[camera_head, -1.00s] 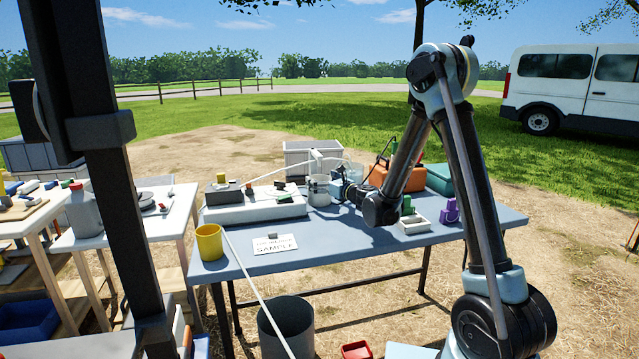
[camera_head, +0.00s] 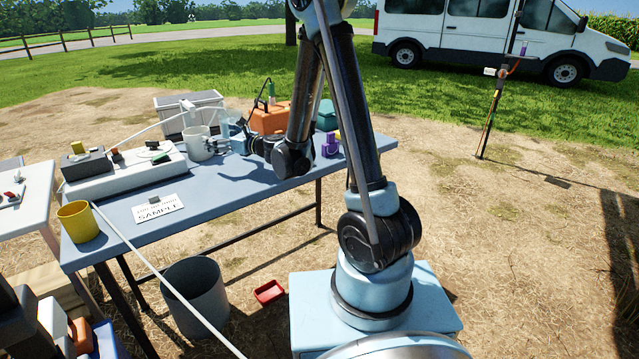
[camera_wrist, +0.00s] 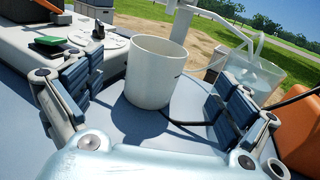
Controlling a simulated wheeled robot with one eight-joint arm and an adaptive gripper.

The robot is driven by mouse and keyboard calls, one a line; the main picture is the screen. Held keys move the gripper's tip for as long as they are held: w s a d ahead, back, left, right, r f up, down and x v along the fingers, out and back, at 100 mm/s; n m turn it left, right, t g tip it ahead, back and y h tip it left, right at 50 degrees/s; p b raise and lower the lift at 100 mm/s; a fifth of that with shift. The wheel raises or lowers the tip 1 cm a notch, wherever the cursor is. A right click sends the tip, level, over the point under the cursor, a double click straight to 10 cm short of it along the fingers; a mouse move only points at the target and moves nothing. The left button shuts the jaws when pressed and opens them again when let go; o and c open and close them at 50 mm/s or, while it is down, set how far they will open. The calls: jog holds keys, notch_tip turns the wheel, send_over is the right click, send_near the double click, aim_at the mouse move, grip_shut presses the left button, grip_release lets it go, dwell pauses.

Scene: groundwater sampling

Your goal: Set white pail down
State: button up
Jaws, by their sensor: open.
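The white pail (camera_wrist: 157,72) stands upright on the blue-grey table (camera_head: 235,187). In the head view the pail (camera_head: 197,143) is near the table's back edge, just left of my gripper (camera_head: 238,141). In the wrist view my gripper (camera_wrist: 150,100) is open, with one finger pad on each side of the pail and a visible gap to both. The pail is not gripped. My arm partly covers the gripper in the head view.
A white tray with instruments (camera_head: 120,175) lies left of the pail. An orange case (camera_head: 270,118) and a clear container (camera_wrist: 248,77) are at its right. A yellow cup (camera_head: 77,221), a sample card (camera_head: 158,208) and a long pale rod (camera_head: 160,275) are nearer. A grey bin (camera_head: 196,295) stands on the ground.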

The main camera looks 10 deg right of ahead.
jog(key=s+d+r+n+g+h, duration=0.1)
jog(key=s+d+n+g+h, duration=0.1)
jog(key=s+d+n, duration=0.45)
jog(key=s+d+r+n+g+h, duration=0.15)
jog(key=s+d+n, duration=0.25)
jog(key=d+n, duration=0.45)
jog(key=s+d+f+n+g+h, duration=0.1)
jog(key=s+d+f+n+h, duration=0.2)
jog(key=s+d, duration=0.5)
jog(key=s+d+f+n+g+h, duration=0.2)
jog(key=s+d+f+n+h, duration=0.1)
jog(key=s+d, duration=0.5)
jog(key=s+d+f+n+g+h, duration=0.1)
jog(key=s+d+f+n+h, duration=0.3)
jog(key=s+d, duration=0.4)
jog(key=d+h, duration=0.1)
jog(key=d, duration=0.1)
jog(key=shift+s+d+f+g, duration=0.2)
jog(key=shift+d+f+g, duration=0.1)
jog(key=shift+d+g, duration=0.1)
